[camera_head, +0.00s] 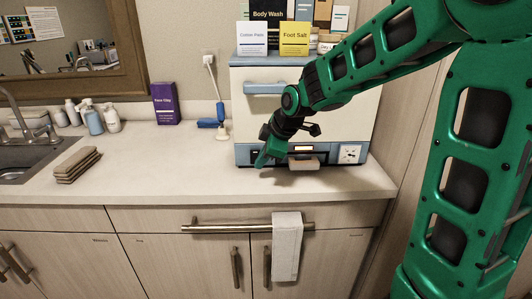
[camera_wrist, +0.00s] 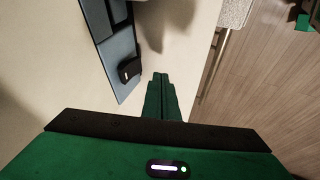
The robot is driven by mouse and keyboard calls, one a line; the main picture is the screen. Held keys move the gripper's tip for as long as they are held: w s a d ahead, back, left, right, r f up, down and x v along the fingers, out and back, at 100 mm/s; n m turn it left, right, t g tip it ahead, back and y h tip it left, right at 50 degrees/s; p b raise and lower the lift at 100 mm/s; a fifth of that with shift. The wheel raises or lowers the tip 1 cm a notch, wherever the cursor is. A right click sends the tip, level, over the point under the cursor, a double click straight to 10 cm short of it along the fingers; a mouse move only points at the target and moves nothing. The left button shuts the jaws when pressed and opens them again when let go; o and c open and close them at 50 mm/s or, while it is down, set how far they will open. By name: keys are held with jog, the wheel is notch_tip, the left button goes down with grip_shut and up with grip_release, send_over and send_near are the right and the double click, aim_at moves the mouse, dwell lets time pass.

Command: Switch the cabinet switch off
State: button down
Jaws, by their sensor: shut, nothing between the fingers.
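The cabinet (camera_head: 350,100) is a cream box with a blue-grey front panel along its base, standing on the counter. In the wrist view the panel (camera_wrist: 122,50) carries a small black switch (camera_wrist: 131,70) with a white mark. Whether the switch is on or off I cannot tell. My green gripper (camera_head: 262,162) is in front of the panel's left end, pointing down, and hides much of that end in the head view. Its fingers (camera_wrist: 160,77) are shut and empty, beside the switch and apart from it in the wrist view.
The panel also has a lit display (camera_head: 303,148), a protruding pale piece (camera_head: 304,164) and a socket (camera_head: 349,153). Boxes stand on top of the cabinet. The counter between is clear.

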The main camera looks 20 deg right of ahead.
aim_at(255, 157)
jog(key=w, duration=0.1)
jog(key=w+f, duration=0.2)
jog(key=shift+d, duration=0.25)
jog(key=shift+w+d+f, duration=0.15)
jog(key=shift+w+d, duration=0.05)
jog(key=shift+w, duration=0.4)
jog(key=shift+w+f, duration=0.1)
jog(key=shift+w+d+f, duration=0.1)
jog(key=shift+w+f, duration=0.1)
jog(key=shift+f, duration=0.1)
jog(key=shift+r, duration=0.3)
jog(key=shift+r, duration=0.6)
jog(key=shift+s, duration=0.1)
